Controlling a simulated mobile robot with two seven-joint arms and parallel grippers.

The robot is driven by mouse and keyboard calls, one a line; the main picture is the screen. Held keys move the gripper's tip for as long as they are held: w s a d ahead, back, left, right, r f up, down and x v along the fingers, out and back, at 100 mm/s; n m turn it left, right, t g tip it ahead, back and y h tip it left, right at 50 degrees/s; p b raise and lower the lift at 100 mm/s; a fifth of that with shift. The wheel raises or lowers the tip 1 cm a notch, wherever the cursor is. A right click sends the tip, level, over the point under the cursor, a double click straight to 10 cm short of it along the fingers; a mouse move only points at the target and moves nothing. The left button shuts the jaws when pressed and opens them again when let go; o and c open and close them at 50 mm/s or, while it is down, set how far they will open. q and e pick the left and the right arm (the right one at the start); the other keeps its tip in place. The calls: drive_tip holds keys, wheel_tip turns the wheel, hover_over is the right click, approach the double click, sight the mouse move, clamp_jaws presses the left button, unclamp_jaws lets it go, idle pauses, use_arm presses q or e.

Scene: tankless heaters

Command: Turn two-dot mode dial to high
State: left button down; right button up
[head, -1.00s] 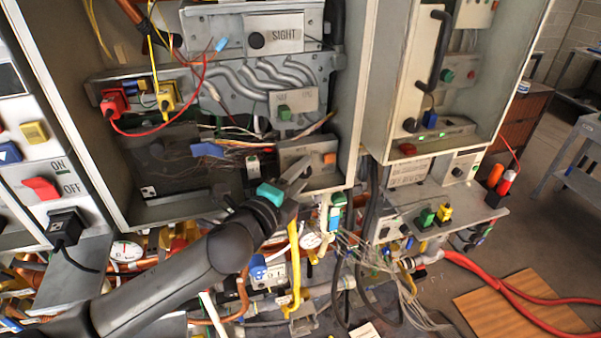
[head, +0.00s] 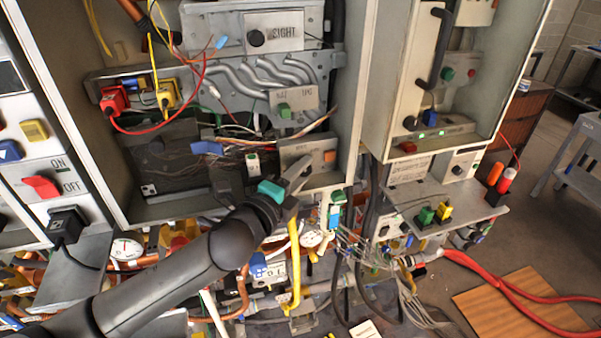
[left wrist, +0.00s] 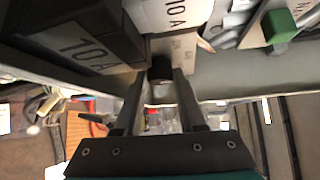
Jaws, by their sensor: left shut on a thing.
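In the left wrist view a black round dial (left wrist: 160,67) sits between the two fingertips of my left gripper (left wrist: 160,78), which is shut on it. The dial is on a light panel (left wrist: 184,46) with small markings too blurred to read. In the head view my left gripper (head: 298,172) reaches the lower right of the open cabinet, at a grey plate (head: 300,147) with an orange button (head: 329,156). The dial is hidden there behind the fingers. I cannot read the dial's setting or its dots. My right gripper is not in view.
The cabinet's right wall (head: 352,100) is close beside my left gripper. Loose wires (head: 245,140) and a green button (head: 284,110) are above it. Yellow (head: 295,262) and other hoses hang below.

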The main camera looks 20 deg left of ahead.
use_arm(q)
drive_tip(key=shift+r+m+g+y+p, duration=0.3)
drive_tip(key=shift+m+g+y, duration=0.1)
drive_tip(key=shift+m+g, duration=0.3)
drive_tip(key=shift+w+d+m+g+y, duration=0.1)
drive_tip(key=shift+m+g+y, duration=0.8)
drive_tip(key=shift+m+g, duration=0.25)
drive_tip(key=shift+r+m+g+y, duration=0.1)
drive_tip(key=shift+m+g+y, duration=0.45)
drive_tip(key=shift+g+y, duration=0.25)
drive_tip(key=c, duration=0.8)
unclamp_jaws()
drive_tip(key=shift+o, duration=0.2)
drive_tip(key=shift+r, duration=0.1)
